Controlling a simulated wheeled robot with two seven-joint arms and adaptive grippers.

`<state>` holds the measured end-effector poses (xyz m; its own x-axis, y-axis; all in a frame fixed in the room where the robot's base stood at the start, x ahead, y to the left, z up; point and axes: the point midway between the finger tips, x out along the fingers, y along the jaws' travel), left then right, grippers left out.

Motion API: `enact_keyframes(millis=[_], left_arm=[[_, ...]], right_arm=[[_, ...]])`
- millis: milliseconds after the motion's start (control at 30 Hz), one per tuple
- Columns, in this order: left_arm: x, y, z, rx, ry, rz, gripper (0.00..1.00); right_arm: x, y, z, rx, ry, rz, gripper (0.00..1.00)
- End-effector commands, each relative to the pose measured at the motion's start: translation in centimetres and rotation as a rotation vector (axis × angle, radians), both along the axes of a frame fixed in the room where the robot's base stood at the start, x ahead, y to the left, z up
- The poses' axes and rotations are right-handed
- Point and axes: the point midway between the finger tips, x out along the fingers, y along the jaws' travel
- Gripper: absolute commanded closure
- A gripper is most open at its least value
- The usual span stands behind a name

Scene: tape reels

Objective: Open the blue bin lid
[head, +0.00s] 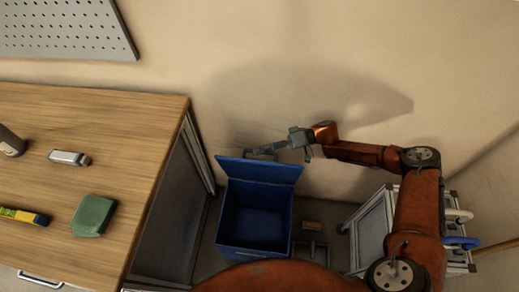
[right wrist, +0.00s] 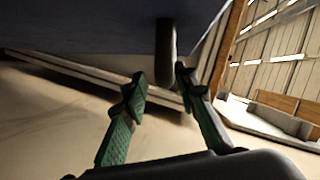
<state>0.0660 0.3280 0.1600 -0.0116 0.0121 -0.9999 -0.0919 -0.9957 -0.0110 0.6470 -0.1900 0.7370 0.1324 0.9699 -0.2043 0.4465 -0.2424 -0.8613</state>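The blue bin (head: 258,232) stands on the floor right of the wooden workbench. Its lid (head: 262,170) is raised at the back, leaning up toward the wall, and the inside of the bin shows. My right gripper (head: 262,152) is at the lid's top edge; the head view does not show clearly whether they touch. In the right wrist view, my right gripper's green-padded fingers (right wrist: 163,92) are apart. A dark upright bar (right wrist: 166,52) shows just beyond and between the fingertips, against a dark bluish surface, likely the lid (right wrist: 90,30). My left gripper is out of view.
The workbench (head: 120,120) at left carries a green block (head: 93,215), a grey-white device (head: 69,158), a yellow-and-dark tool (head: 24,216) and a dark cylinder (head: 10,142). A grey cart (head: 372,232) stands right of the bin.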

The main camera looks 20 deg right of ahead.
Motion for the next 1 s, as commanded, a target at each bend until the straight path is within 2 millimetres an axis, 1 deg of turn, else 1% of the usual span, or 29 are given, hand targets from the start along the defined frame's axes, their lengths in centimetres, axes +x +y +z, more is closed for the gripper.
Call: enact_keyframes(millis=[67, 167, 267, 367, 467, 600, 700, 800, 900, 1000], left_arm=[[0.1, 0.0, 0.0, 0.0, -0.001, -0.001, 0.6], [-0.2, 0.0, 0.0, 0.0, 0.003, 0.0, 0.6], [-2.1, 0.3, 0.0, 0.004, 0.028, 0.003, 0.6], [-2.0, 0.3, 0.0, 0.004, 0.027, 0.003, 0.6], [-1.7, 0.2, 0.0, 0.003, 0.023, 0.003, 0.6], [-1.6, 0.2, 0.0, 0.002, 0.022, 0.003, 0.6], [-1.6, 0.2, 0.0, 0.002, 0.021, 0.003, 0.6], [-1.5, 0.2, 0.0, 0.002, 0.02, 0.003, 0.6], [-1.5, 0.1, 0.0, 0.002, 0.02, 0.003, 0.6], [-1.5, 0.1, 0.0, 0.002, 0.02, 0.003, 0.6]], right_arm=[[0.0, 0.1, 0.0, 0.001, -0.001, 0.002, 0.73], [0.0, 0.2, 0.2, 0.004, -0.002, 0.003, 0.73], [0.1, 0.2, 0.5, 0.006, -0.003, 0.004, 0.73], [0.1, 0.2, 1.3, 0.007, -0.005, 0.004, 0.73], [0.1, 0.2, 2.9, 0.006, -0.006, 0.004, 0.73], [0.1, 0.1, 5.8, 0.007, -0.007, 0.003, 0.73], [0.1, 0.1, 7.7, 0.006, -0.007, 0.003, 0.73], [0.1, 0.1, 8.9, 0.004, -0.005, 0.002, 0.73], [0.1, 0.1, 9.8, 0.004, -0.003, 0.002, 0.73], [0.1, 0.2, 10.2, 0.004, -0.002, 0.003, 0.73]])
